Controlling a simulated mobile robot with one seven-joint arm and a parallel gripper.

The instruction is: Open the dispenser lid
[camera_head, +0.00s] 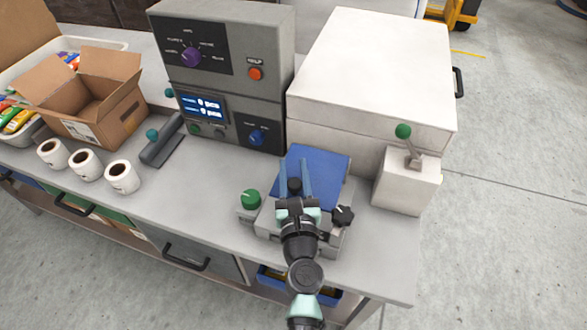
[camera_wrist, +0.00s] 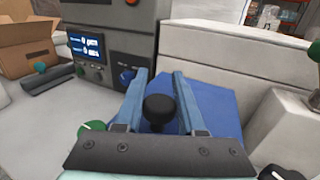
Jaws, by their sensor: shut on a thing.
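The dispenser (camera_head: 262,222) is a low grey unit near the front right of the bench. Its blue lid (camera_head: 328,165) has a black knob (camera_head: 295,184). The lid (camera_wrist: 215,105) and knob (camera_wrist: 160,108) also show in the wrist view. My gripper (camera_head: 295,166) is over the dispenser, its two blue fingers either side of the knob and shut on it. In the wrist view the fingers (camera_wrist: 160,76) reach past the knob. My gripper hides part of the lid and dispenser; I cannot tell how far the lid is raised.
A green knob (camera_head: 250,199) and a black knob (camera_head: 343,216) flank the dispenser. Behind stand a grey control unit (camera_head: 275,60) and a large white box (camera_head: 370,60). A green-tipped lever (camera_head: 403,131) rises at right. White rolls (camera_head: 122,177) and a cardboard box (camera_head: 125,115) stand left.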

